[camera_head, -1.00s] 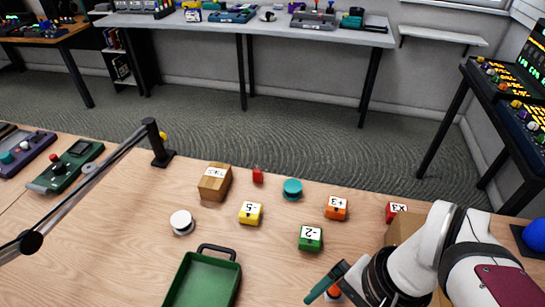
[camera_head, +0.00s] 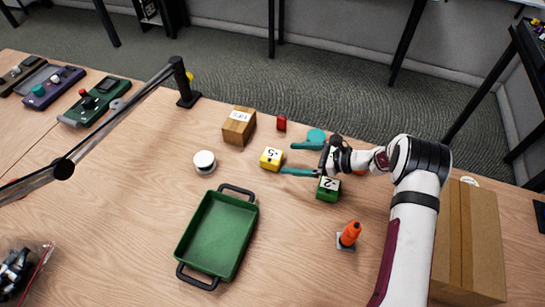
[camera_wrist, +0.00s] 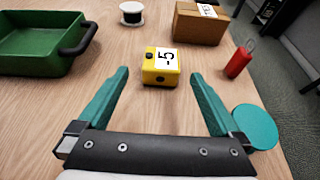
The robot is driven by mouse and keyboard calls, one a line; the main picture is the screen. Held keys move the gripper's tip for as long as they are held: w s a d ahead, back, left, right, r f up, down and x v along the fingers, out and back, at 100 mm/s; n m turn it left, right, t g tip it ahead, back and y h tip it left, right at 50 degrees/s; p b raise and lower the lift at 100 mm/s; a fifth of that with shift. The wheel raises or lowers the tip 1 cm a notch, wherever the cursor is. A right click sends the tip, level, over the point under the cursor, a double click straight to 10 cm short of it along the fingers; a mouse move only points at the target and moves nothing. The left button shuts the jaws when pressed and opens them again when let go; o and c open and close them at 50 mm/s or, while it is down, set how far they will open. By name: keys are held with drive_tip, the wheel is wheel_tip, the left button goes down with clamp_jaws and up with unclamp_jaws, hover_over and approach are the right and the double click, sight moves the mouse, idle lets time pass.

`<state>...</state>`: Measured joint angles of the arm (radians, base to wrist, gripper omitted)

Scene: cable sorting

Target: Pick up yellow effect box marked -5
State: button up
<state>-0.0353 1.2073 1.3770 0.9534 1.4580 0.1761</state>
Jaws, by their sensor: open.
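The yellow effect box marked -5 (camera_head: 271,158) sits on the wooden table, and it also shows in the wrist view (camera_wrist: 160,68) with its white -5 label upward. My gripper (camera_head: 288,158) is open and empty, with two teal fingers pointing toward the box. In the wrist view the fingertips (camera_wrist: 158,72) are spread to either side of the box, wider than it. The box lies between or just ahead of the tips. The fingers do not appear to touch it.
A green box marked -2 (camera_head: 328,189) stands close to my gripper. A teal disc (camera_wrist: 254,127) lies beside the right finger. A red object (camera_head: 281,123), cardboard box (camera_head: 239,127), white spool (camera_head: 204,162) and green tray (camera_head: 181,250) are around. An orange bottle (camera_head: 350,234) stands in front.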

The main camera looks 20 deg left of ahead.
sight(273, 155)
drive_tip(key=x, duration=0.7)
drive_tip(key=shift+w+r, duration=0.1)
drive_tip(key=shift+r, duration=0.05)
drive_tip(key=c, duration=1.5)
drive_tip(key=shift+r, duration=0.15)
